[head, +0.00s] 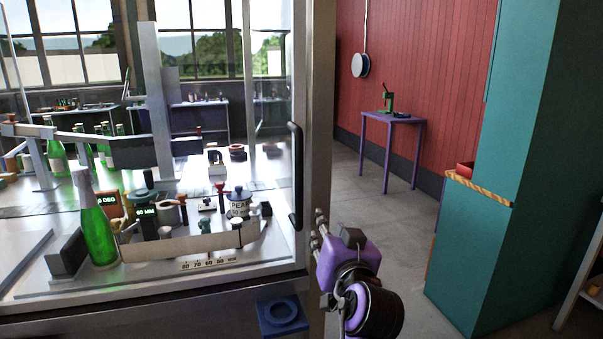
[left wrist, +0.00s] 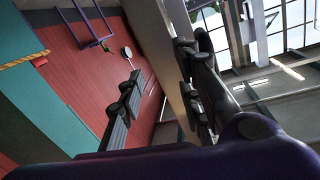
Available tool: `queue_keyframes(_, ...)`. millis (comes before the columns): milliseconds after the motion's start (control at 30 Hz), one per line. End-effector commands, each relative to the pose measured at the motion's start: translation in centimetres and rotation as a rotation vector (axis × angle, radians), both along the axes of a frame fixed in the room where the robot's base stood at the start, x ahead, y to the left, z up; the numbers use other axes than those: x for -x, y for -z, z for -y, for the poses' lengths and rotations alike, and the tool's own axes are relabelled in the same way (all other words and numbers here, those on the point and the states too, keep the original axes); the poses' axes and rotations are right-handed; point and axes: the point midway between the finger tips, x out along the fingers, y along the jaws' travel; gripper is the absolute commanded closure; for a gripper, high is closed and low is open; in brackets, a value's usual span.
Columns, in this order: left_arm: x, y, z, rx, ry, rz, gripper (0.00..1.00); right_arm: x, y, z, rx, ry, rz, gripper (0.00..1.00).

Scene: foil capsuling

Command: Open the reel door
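A clear glass panel with a vertical black bar handle (head: 296,176) stands at the right front of the machine in the head view. I take it for the reel door; no label shows. A tall grey-brown post (head: 321,120) borders it on the right. My left gripper (head: 317,230), on a purple and black arm, is beside the post, right of and below the handle. In the left wrist view the gripper (left wrist: 160,95) is open, with the post (left wrist: 172,40) seen between its fingers. A curved dark bar, probably the handle (left wrist: 203,40), shows by the right finger; contact is unclear. My right gripper is not visible.
Behind the glass, a steel bench (head: 190,262) carries a green bottle (head: 97,230), gauges and small tools. A blue square block with a ring (head: 283,314) sits low at the front. A teal cabinet (head: 500,200) stands at right. The floor (head: 390,215) between is clear, with a purple table (head: 391,119) farther back.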

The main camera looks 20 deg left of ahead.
Motion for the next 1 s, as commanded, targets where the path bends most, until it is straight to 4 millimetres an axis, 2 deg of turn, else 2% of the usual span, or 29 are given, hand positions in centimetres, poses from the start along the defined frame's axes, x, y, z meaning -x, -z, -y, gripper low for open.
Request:
queue_keyframes(33, 0.1, -2.8, 0.0, 0.018, -0.057, 0.033, 0.68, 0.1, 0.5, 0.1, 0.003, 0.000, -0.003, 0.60)
queue_keyframes(100, 0.8, -6.3, -0.4, 0.038, -0.139, 0.072, 0.68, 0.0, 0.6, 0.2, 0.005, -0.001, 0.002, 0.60)
queue_keyframes(200, 2.2, -10.2, -0.9, 0.072, -0.238, 0.122, 0.68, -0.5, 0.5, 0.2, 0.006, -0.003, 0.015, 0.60)
queue_keyframes(333, 3.9, -13.3, -1.4, 0.108, -0.324, 0.165, 0.68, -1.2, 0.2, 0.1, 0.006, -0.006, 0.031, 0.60)
queue_keyframes(433, 4.4, -14.3, -1.7, 0.119, -0.354, 0.178, 0.68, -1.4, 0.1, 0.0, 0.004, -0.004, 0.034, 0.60)
queue_keyframes(533, 4.0, -14.7, -2.3, 0.121, -0.360, 0.182, 0.68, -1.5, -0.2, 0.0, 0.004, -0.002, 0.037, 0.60)
queue_keyframes(833, 0.7, -14.9, -5.7, 0.119, -0.359, 0.184, 0.68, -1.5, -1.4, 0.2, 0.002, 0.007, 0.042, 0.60)
queue_keyframes(1000, -0.6, -14.7, -6.9, 0.117, -0.357, 0.183, 0.68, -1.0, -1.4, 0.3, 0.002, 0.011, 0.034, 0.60)
